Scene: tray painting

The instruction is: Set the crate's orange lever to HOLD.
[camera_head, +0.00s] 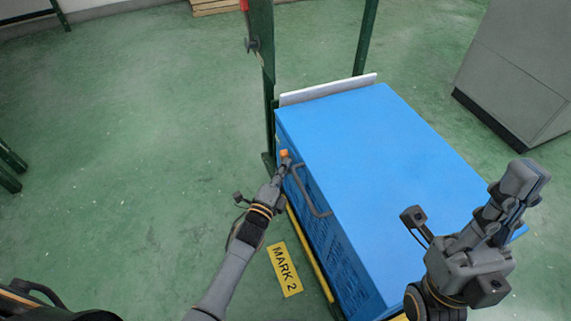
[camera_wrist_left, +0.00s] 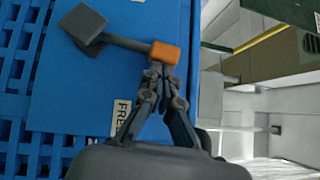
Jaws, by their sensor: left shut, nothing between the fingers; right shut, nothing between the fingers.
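The blue crate (camera_head: 370,140) stands at the middle right in the head view. Its lever has an orange end (camera_head: 284,154), seen at the crate's left side. In the left wrist view the orange end (camera_wrist_left: 163,52) sits on a grey bar running from a square grey block (camera_wrist_left: 84,23). A white label reading "FRE", partly hidden, (camera_wrist_left: 121,117) lies below the bar. My left gripper (camera_head: 284,164) is shut and empty, its tips right at the orange end; I cannot tell whether they touch. My right gripper (camera_head: 527,180) is shut and empty, above the crate's right side.
A grey handle (camera_head: 311,195) juts from the crate's left side. A green post (camera_head: 262,70) rises by the crate's far left corner. A yellow MARK 2 plate (camera_head: 285,270) lies on the floor. A grey cabinet (camera_head: 520,70) stands at right. The left floor is mostly clear.

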